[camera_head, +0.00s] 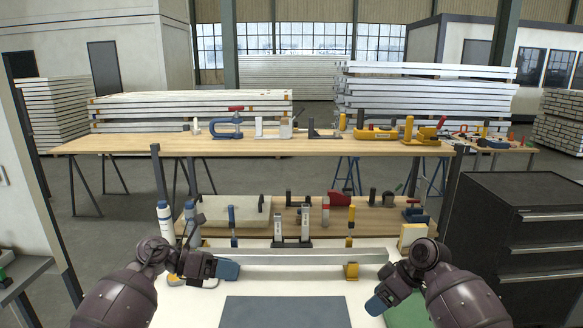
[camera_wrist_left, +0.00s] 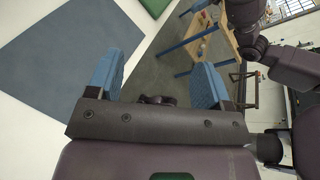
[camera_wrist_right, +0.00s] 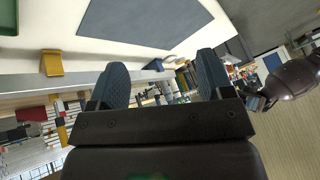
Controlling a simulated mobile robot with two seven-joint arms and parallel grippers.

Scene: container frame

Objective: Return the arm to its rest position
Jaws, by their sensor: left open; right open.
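My left gripper (camera_head: 226,271) is at the left of the white worktop in the head view, near the left end of a long metal bar. Its blue fingers stand apart with nothing between them in the left wrist view (camera_wrist_left: 160,85). My right gripper (camera_head: 377,303) is at the right of the worktop, beside a green patch. Its fingers are also apart and empty in the right wrist view (camera_wrist_right: 160,85). Both arms are bent at the front of the head view.
Behind are a lower wooden shelf (camera_head: 375,218) with tools and a higher wooden bench (camera_head: 290,146). A black drawer cabinet (camera_head: 515,220) stands at the right.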

